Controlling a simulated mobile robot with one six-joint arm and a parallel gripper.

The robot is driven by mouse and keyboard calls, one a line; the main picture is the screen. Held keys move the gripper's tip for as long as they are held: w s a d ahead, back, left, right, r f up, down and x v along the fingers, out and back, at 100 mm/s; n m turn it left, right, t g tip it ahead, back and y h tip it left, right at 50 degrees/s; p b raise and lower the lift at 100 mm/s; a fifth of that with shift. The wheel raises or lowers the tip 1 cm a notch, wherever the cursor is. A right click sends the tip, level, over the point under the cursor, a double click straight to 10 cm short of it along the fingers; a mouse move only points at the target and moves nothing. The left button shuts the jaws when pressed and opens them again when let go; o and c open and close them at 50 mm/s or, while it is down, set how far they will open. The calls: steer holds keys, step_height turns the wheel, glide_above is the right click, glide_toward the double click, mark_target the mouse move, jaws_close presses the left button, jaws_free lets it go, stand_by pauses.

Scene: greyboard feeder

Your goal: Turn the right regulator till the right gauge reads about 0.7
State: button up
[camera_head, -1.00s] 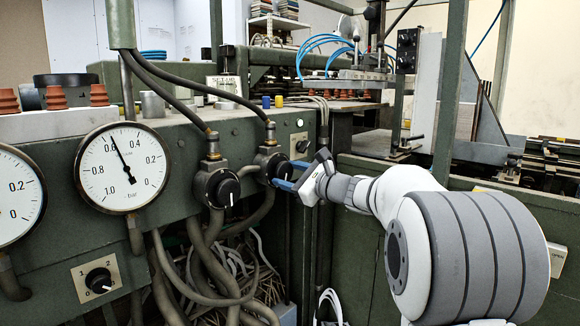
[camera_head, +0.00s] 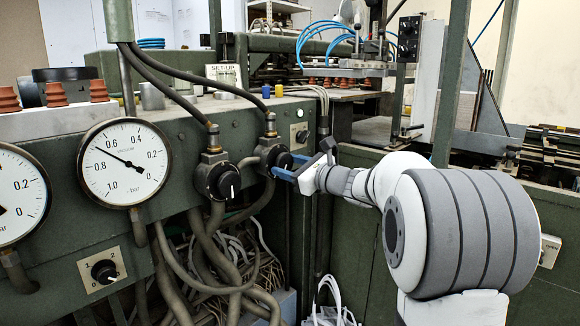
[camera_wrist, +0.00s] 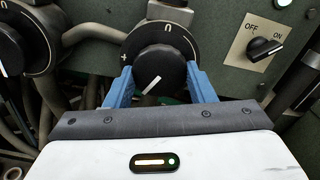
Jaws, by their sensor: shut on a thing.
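The right gauge (camera_head: 124,166) is a white vacuum dial with a black needle. The needle points up-left between 0.6 and 0.8, at about 0.7. The right regulator (camera_wrist: 159,68) is a black round knob with a white pointer line, pointing down-left in the wrist view. In the head view the regulator (camera_head: 272,156) is partly hidden by my fingers. My gripper (camera_head: 283,168) is shut on the knob, with one blue finger on each side; the fingers (camera_wrist: 160,72) straddle it in the wrist view.
The left regulator (camera_head: 222,178) is close beside my gripper, on the left. The left gauge (camera_head: 18,192) is cut off by the picture edge. An on/off switch (camera_wrist: 265,47) is right of the knob. Hoses (camera_head: 205,240) hang below.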

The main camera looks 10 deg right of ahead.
steer(key=o, duration=1)
steer(key=shift+c, duration=0.2)
steer(key=v, duration=0.8)
steer(key=shift+p, duration=0.45)
steer(key=shift+w, duration=0.1)
